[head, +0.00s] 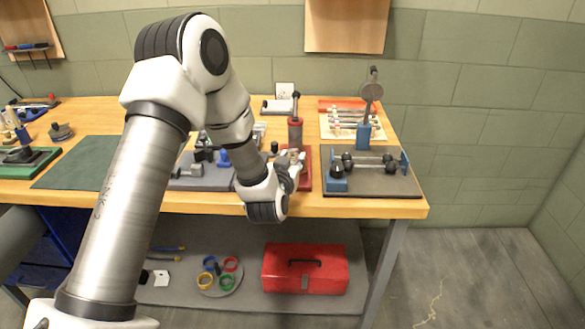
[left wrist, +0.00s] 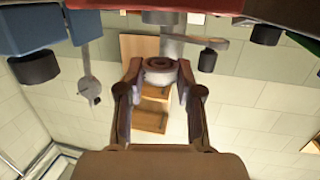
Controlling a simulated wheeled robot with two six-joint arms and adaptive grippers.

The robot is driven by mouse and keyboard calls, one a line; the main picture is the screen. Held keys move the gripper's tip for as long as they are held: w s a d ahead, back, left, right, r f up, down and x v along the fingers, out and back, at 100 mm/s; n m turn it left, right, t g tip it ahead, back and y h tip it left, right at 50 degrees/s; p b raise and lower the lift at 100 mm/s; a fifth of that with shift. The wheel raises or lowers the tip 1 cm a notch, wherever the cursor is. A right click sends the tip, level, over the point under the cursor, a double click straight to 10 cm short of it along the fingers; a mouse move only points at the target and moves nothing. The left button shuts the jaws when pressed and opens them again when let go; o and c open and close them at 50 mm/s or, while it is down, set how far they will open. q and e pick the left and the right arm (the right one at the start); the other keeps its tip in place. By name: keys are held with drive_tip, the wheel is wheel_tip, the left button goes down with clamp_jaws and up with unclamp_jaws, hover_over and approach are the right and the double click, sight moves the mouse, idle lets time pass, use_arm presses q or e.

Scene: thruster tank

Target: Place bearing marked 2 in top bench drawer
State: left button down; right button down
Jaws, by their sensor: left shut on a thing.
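My left gripper (head: 292,160) reaches over the bench beside a red-based bench tool (head: 295,135). In the left wrist view its fingers (left wrist: 158,76) are shut on a small round ring-like part, the bearing (left wrist: 159,64), with a pale rim and darker middle. No number on it can be read. In the head view the bearing is hard to make out among the fingers. I cannot tell whether it still touches the tool. The top bench drawer cannot be made out; a dark blue unit (head: 62,240) stands under the bench at left, partly behind my arm. My right gripper is not in view.
The wooden bench (head: 240,202) carries a grey mat with a blue-ended fixture (head: 370,168) at right and a bare green mat (head: 85,163) at left. On the lower shelf are a red toolbox (head: 305,275) and coloured rings (head: 218,276). Clear floor (head: 480,275) lies at right.

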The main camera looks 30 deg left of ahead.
use_arm(q)
drive_tip(key=f, duration=0.2)
drive_tip(key=shift+w+f, duration=0.25)
drive_tip(key=shift+f, duration=0.05)
drive_tip(key=shift+w+f, duration=0.1)
drive_tip(key=shift+f, duration=0.4)
drive_tip(key=c, duration=0.8)
unclamp_jaws()
drive_tip(key=shift+o, duration=0.2)
